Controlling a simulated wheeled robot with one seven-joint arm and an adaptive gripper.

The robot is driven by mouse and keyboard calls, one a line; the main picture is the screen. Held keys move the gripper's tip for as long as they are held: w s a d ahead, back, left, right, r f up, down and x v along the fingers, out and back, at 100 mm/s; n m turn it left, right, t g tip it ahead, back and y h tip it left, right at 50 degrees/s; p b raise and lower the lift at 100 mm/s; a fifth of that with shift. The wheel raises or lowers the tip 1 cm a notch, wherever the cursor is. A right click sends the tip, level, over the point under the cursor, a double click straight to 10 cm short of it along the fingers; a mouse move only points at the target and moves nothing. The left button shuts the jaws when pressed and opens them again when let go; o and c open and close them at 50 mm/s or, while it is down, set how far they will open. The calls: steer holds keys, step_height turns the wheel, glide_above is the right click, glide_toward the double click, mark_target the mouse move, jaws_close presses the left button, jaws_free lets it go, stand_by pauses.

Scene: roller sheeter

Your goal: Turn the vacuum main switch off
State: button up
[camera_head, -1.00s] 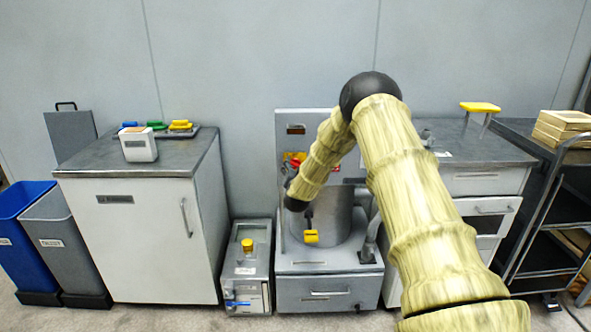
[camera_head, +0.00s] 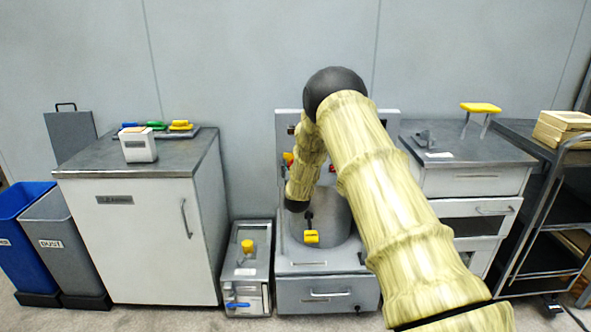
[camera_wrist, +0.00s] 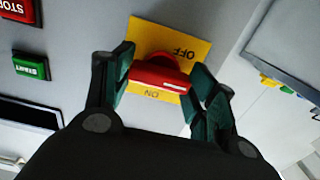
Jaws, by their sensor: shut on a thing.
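The vacuum main switch is a red knob (camera_wrist: 158,73) on a yellow plate (camera_wrist: 185,32) marked OFF and ON, upside down in the wrist view. OFF is at the top of the plate there and ON at the bottom. My gripper (camera_wrist: 163,76) is shut on the red knob, with one dark green finger at each end of it. The knob lies nearly crosswise, with a white mark near its right end. In the head view a bit of the yellow plate (camera_head: 288,157) shows left of my arm; my arm hides the gripper and most of the switch.
Green START (camera_wrist: 31,67) and red STOP (camera_wrist: 17,10) buttons sit left of the switch in the wrist view. A small grey unit (camera_head: 248,268) with a yellow knob and blue handle stands to the left.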

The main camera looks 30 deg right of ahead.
steer(key=shift+s+f, duration=0.1)
steer(key=shift+f, duration=0.2)
steer(key=o, duration=1)
steer(key=shift+r, duration=0.15)
steer(key=v, duration=1.2)
steer(key=shift+d, duration=0.1)
